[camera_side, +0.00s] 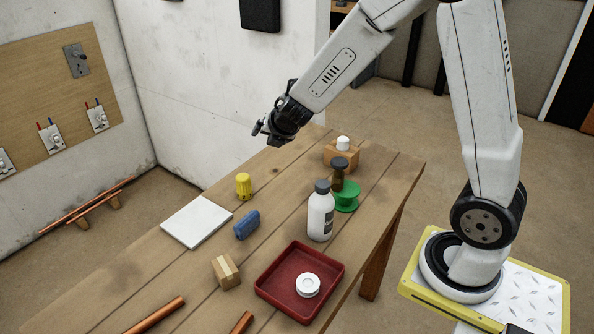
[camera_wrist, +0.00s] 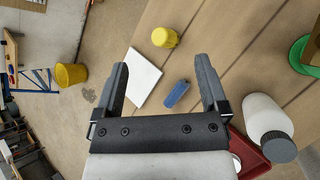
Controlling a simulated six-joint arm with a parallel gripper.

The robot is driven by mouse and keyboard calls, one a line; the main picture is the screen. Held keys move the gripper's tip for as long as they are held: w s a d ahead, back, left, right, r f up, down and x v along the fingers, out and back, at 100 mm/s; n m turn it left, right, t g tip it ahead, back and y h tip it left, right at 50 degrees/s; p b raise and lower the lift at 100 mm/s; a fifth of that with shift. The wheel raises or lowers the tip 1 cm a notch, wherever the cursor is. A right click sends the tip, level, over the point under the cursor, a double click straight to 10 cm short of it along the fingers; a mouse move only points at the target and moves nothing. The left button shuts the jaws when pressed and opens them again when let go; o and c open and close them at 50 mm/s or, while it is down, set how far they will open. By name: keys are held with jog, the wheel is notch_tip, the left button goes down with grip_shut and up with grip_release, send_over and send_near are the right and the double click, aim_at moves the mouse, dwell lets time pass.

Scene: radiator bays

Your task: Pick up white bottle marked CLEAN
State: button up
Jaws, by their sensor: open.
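A white bottle (camera_side: 320,215) with a dark grey cap and a dark label patch stands upright on the wooden table, behind the red tray. It also shows at the lower right of the wrist view (camera_wrist: 264,118), to the right of my gripper; no marking can be read. My gripper (camera_side: 263,128) is above the far part of the table, up and to the left of the bottle and well apart from it. In the wrist view my gripper (camera_wrist: 162,80) has its two dark fingers spread wide with nothing between them held.
Near the bottle stand a green spool (camera_side: 346,197), a brown bottle (camera_side: 338,174) and a wooden block (camera_side: 341,156) with a white item on it. A red tray (camera_side: 262,288) holds a white roll. A blue item (camera_side: 247,225), yellow item (camera_side: 243,186) and white slab (camera_side: 196,221) lie left.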

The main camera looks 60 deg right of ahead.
jog(key=s+d+f+m+g+y, duration=0.2)
jog(key=s+d+m+y, duration=0.2)
jog(key=s+m+y, duration=0.4)
jog(key=s+r+m+t+y, duration=0.2)
jog(key=s+r+m+y, duration=0.45)
jog(key=s, duration=0.35)
send_near(323, 183)
jog(key=x, duration=0.4)
jog(key=shift+a+f, duration=0.1)
jog(key=shift+a, duration=0.05)
jog(key=shift+a, duration=0.1)
jog(key=shift+x, duration=1.25)
jog(key=shift+w, duration=0.1)
